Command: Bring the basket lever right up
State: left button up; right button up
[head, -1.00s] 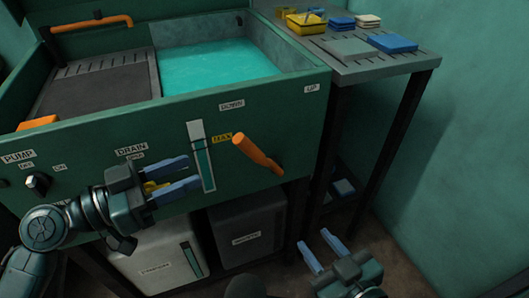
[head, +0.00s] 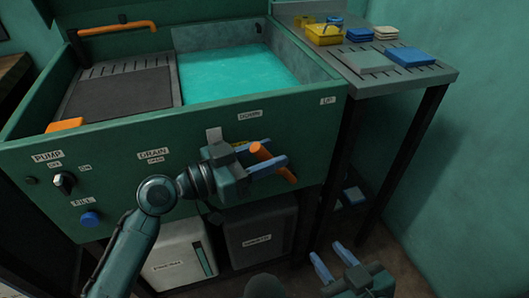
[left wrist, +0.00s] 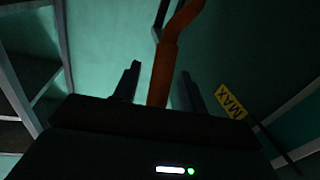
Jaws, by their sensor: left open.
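The orange basket lever (head: 262,153) is on the front of the green tank, below the DOWN label (head: 250,115) and left of the UP label (head: 328,100). It slants from upper left to lower right. My left gripper (head: 277,151) is open at the lever. In the left wrist view the lever (left wrist: 161,76) stands between the two dark fingers of the left gripper (left wrist: 158,82), with gaps on both sides. My right gripper (head: 332,254) is open and empty, low in front of the side table.
The tank (head: 110,155) holds turquoise liquid. My left arm hides part of its front panel, with a black knob (head: 63,183) and blue button (head: 90,218) further left. The side table (head: 430,78) carries sponges and a yellow basket. Two canisters stand below.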

pick_arm(q)
grip_shut()
dwell(0.4)
